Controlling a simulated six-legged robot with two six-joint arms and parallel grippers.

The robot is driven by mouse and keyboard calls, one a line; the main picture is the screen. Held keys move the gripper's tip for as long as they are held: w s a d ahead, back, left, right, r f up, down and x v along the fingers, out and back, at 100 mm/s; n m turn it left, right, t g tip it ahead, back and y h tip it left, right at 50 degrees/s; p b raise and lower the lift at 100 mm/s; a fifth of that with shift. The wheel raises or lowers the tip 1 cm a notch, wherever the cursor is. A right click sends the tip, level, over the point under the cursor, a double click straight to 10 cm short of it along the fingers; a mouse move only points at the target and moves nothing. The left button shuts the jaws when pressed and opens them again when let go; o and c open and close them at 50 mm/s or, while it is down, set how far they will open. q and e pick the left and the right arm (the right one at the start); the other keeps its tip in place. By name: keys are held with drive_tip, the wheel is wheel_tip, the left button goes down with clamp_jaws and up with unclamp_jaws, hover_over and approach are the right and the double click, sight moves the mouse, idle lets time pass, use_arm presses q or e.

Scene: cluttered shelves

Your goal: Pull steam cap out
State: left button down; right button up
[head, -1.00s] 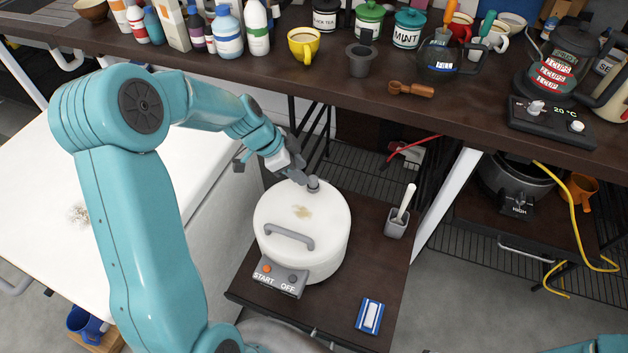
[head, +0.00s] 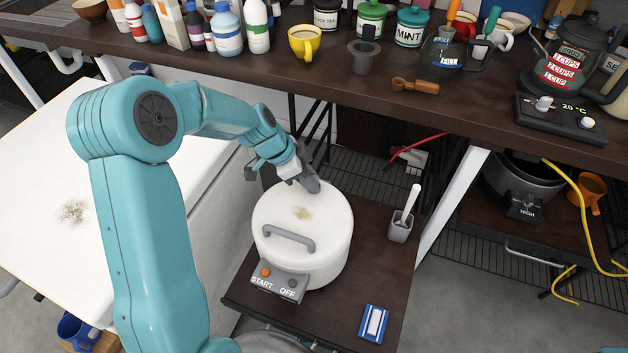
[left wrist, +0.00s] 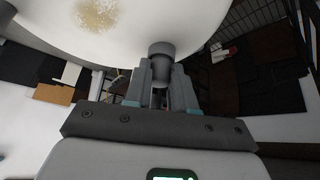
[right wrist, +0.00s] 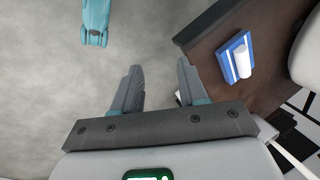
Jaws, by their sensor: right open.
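The white round cooker (head: 325,230) stands on the dark lower shelf, with a grey handle (head: 288,238) on its lid. The steam cap (left wrist: 160,52) is a small grey cylinder at the lid's far edge; in the head view my left gripper hides it. My left gripper (head: 308,184) is at that edge. In the left wrist view its fingers (left wrist: 162,72) are drawn in close on both sides of the cap, with no clear gap. The cap still meets the lid. My right gripper (right wrist: 160,70) is open and empty, above floor beside the shelf.
A grey holder with a white-handled utensil (head: 402,222) stands right of the cooker. A blue and white block (head: 374,323) lies near the shelf's front. The crowded upper counter (head: 440,105) overhangs behind. A white table (head: 60,180) is at left.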

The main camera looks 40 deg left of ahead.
use_arm(q)
drive_tip(key=shift+r, duration=0.15)
drive_tip(key=shift+r+p, duration=1.25)
drive_tip(key=shift+r, duration=1.05)
